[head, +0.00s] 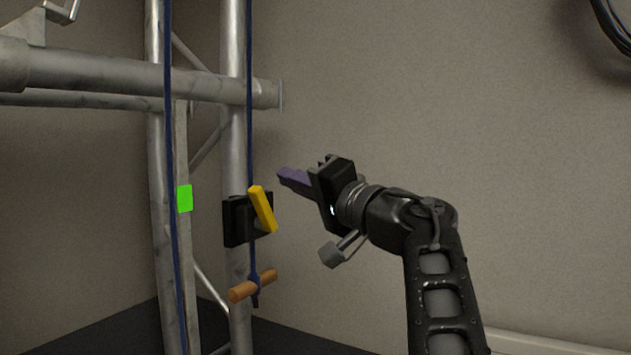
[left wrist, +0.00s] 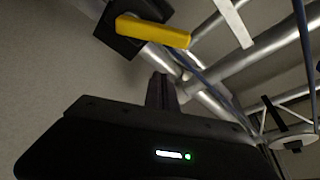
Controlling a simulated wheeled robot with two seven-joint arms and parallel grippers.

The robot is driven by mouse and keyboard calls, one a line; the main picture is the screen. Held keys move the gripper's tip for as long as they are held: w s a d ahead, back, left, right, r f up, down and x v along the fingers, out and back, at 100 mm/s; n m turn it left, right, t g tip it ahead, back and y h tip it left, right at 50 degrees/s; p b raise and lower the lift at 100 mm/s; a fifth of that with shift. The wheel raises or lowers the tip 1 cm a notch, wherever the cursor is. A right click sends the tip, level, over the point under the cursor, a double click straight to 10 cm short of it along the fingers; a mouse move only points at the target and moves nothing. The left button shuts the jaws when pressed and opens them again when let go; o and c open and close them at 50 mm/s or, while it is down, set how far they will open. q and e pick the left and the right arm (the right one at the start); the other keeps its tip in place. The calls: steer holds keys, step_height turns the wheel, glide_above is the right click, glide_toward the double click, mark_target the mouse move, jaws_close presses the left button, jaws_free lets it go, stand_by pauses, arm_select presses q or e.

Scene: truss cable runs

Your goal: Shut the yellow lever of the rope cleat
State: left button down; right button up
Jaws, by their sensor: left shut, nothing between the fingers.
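The rope cleat (head: 236,222) is a black block on the upright truss tube. Its yellow lever (head: 263,209) sticks out from the front and slants, upper end to the left, lower end to the right. My left gripper (head: 283,177) is shut and empty, its purple fingers pointing left, a little above and to the right of the lever and apart from it in the picture. In the left wrist view the yellow lever (left wrist: 152,30) and black cleat block (left wrist: 122,44) lie beyond the shut fingertips (left wrist: 160,78). My right gripper is not in view.
A blue rope (head: 249,130) runs down to the cleat, with an orange-brown wooden handle (head: 253,286) below it. Another blue rope (head: 171,150) hangs farther left, near a green square (head: 185,198). A horizontal truss tube (head: 110,75) crosses above. Bare wall lies right of the truss.

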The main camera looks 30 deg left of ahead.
mark_target(263, 210)
arm_select(q)
steer(key=s+f, duration=0.1)
steer(key=s+f+b, duration=0.1)
steer(key=s, duration=0.1)
steer(key=shift+s+a, duration=0.1)
steer(key=shift+s, duration=0.1)
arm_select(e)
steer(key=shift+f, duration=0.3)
arm_select(q)
steer(key=shift+s, duration=0.1)
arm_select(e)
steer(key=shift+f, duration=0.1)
